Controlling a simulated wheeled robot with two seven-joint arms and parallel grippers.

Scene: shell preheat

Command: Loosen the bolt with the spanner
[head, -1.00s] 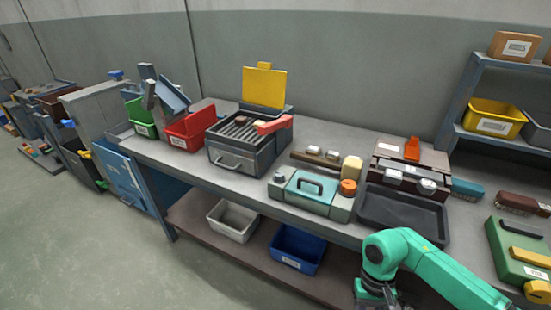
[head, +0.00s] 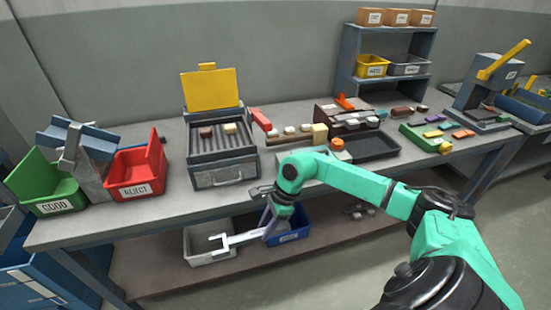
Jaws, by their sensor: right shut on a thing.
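My right gripper (head: 271,226) hangs in front of the workbench, over the lower shelf's bins. It is shut on a pale grey spanner (head: 236,240). The spanner points left, and its forked open end is free in the air before the white bin. The finger contact is small and partly hidden by the wrist. I cannot make out a bolt in this view. My left gripper is not in view.
The workbench (head: 160,209) carries a grey grill box (head: 222,172) with a raised yellow flap, green (head: 48,190) and red (head: 137,178) bins, and a black tray (head: 372,147). White (head: 206,256) and blue (head: 296,229) bins stand below. Floor at lower right is clear.

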